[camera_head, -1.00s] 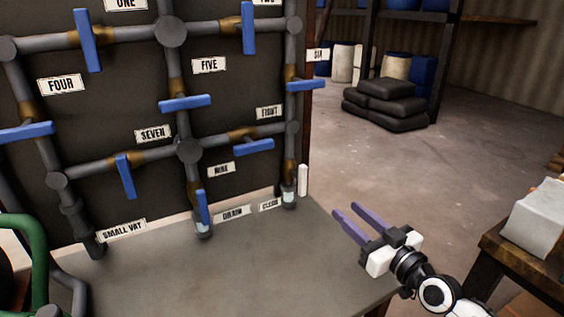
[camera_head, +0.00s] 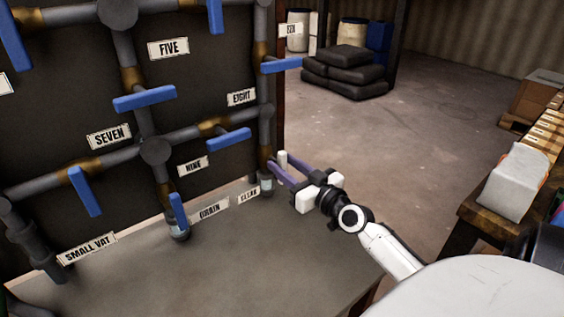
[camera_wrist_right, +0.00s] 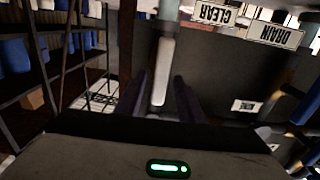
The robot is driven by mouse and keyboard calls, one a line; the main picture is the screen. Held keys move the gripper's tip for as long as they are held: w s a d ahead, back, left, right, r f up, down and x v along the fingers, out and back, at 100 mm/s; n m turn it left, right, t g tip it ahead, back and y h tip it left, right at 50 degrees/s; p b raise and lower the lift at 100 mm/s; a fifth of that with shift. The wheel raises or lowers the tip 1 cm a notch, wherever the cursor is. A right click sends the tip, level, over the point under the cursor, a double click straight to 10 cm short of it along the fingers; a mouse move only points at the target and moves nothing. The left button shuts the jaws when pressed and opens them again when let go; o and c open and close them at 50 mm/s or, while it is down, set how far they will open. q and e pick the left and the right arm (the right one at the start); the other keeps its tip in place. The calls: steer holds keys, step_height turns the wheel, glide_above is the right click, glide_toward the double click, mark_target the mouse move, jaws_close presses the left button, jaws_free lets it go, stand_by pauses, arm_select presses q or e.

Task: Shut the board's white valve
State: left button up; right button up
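The white valve handle (camera_head: 283,158) is a short upright bar on the pipe at the board's lower right, by the CLEAR label (camera_head: 249,196). In the right wrist view the handle (camera_wrist_right: 162,70) stands lengthwise between my two dark purple fingers. My right gripper (camera_head: 284,170) is open, with its fingers reaching to the handle. A gap shows on each side of the handle in the wrist view, so I see no firm grip. The fingers partly hide the handle's lower part in the head view. My left gripper is not in view.
Blue valve handles sit close by, at EIGHT (camera_head: 229,139), above it (camera_head: 281,65) and at the drain (camera_head: 178,211). A grey bench top (camera_head: 215,265) lies below the board. A wooden table with a white block (camera_head: 514,181) stands at right. The floor between is clear.

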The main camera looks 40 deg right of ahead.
steer(key=shift+w+d, duration=0.1)
steer(key=shift+w, duration=0.45)
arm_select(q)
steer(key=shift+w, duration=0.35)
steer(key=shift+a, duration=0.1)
arm_select(e)
jaws_close()
